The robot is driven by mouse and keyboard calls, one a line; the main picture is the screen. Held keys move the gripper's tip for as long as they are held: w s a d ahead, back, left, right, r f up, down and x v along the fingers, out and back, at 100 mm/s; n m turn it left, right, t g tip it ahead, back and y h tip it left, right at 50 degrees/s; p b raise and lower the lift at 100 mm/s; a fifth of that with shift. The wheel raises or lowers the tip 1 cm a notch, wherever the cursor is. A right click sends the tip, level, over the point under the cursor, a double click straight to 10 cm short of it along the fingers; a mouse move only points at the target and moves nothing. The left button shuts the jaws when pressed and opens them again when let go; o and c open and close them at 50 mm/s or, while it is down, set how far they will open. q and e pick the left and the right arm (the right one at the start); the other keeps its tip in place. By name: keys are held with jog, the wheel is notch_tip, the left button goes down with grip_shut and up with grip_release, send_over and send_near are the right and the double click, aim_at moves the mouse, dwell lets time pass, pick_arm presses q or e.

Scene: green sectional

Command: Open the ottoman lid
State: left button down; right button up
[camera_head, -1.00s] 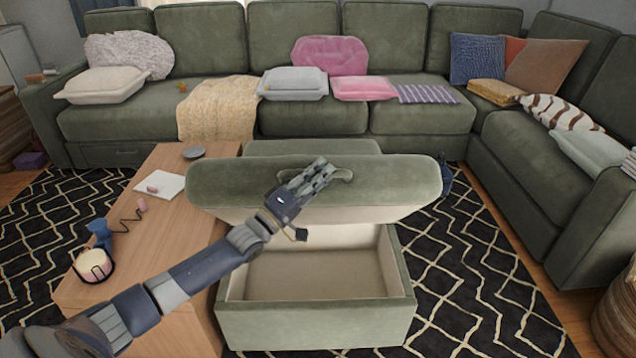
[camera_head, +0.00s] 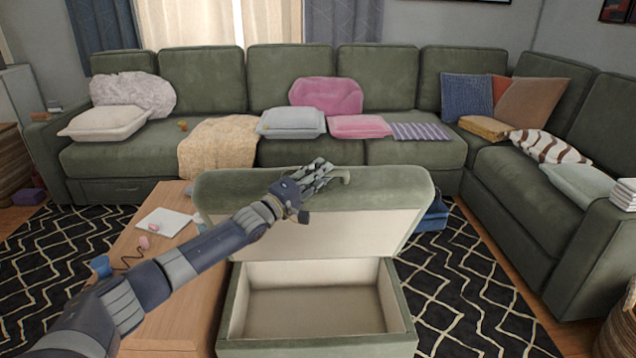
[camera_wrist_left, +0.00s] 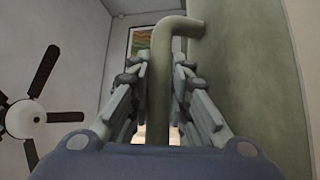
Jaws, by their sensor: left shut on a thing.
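The green ottoman (camera_head: 315,345) stands in front of me with its hollow, light-lined inside showing and looking empty. Its lid (camera_head: 375,232) is tilted up steeply at the back, its pale underside facing me. My left gripper (camera_head: 322,174) is at the lid's upper edge, shut on the curved green handle (camera_head: 342,176). In the left wrist view the handle (camera_wrist_left: 160,85) runs between the two fingers and bends right toward the green lid surface (camera_wrist_left: 245,80). My right gripper is not in view.
A wooden coffee table (camera_head: 150,240) stands left of the ottoman, under my left arm, with a notepad (camera_head: 163,222) on it. A green sectional sofa (camera_head: 400,150) spans the back and right.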

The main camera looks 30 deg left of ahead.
pick_arm(q)
jog(key=shift+w+a+r, duration=0.2)
jog(key=shift+w+r, duration=0.05)
jog(key=shift+w, duration=0.05)
dwell(0.4)
jog(key=c, duration=1.8)
grip_release()
jog(key=shift+s+a+f, duration=0.15)
jog(key=shift+s+f, duration=0.05)
jog(key=shift+s, duration=0.25)
jog(key=shift+v, duration=5.45)
jog(key=shift+r, duration=0.15)
